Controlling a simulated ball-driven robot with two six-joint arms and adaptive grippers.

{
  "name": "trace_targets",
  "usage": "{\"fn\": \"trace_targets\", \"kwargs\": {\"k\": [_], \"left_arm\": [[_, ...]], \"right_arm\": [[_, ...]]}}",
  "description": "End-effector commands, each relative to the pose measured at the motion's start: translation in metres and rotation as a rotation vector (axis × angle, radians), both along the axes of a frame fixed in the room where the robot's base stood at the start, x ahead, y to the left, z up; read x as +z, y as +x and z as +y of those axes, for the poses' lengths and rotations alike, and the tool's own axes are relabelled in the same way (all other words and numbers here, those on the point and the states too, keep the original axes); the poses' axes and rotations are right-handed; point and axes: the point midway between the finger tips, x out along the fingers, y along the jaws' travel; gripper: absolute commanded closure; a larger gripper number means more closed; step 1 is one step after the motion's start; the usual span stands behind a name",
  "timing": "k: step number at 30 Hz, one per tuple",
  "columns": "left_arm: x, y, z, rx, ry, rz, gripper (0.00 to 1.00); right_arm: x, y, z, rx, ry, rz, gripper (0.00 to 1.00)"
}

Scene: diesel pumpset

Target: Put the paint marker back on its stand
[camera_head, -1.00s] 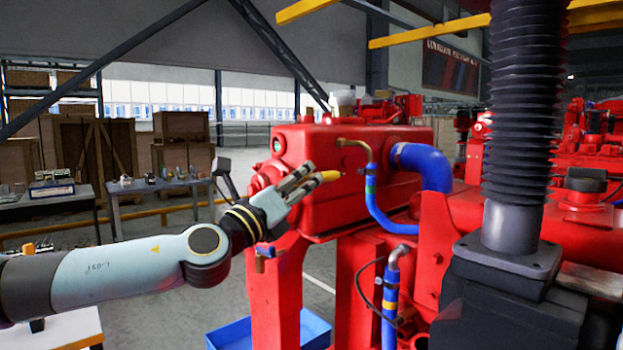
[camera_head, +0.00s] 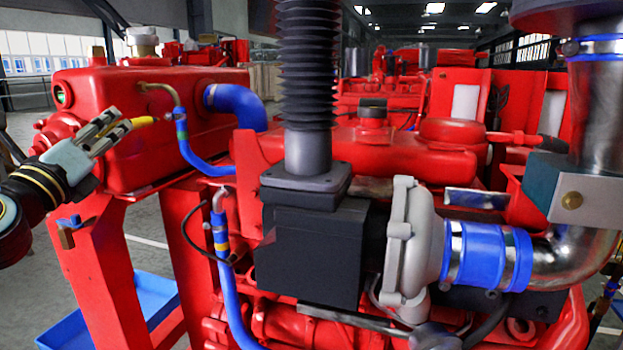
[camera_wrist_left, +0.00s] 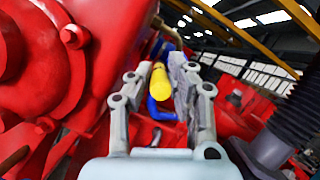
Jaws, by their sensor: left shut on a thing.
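The paint marker (camera_head: 143,121) is yellow and pokes out past the fingertips of my left gripper (camera_head: 113,128) at the left of the head view. The gripper is shut on it, in front of the red tank. In the left wrist view the yellow marker (camera_wrist_left: 160,82) lies between the two fingers (camera_wrist_left: 160,88), pointing away from the palm. The fingers hide part of the marker. I cannot make out its stand in these views. My right gripper is not in view.
The red tank (camera_head: 125,160) stands close behind the left gripper. Blue hoses (camera_head: 237,105), a black bellows column (camera_head: 305,80) and a grey turbo housing (camera_head: 412,245) fill the middle. A blue tray (camera_head: 155,295) is on the floor at lower left.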

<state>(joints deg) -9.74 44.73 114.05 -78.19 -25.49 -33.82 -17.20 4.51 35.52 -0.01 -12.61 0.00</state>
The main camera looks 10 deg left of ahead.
Motion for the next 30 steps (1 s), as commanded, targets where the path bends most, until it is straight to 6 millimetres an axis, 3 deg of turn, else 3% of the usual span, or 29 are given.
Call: {"fn": "trace_targets", "kwargs": {"k": [6, 17, 30], "left_arm": [[0.002, 0.015, -0.002, -0.001, -0.001, -0.001, 1.00], [0.001, 0.014, -0.002, -0.002, 0.002, 0.000, 1.00], [0.001, -0.032, 0.002, -0.001, 0.005, 0.004, 1.00]], "right_arm": [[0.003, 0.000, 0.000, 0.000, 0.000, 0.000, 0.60], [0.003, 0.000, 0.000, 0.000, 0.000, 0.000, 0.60], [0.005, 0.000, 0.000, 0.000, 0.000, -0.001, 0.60]]}}
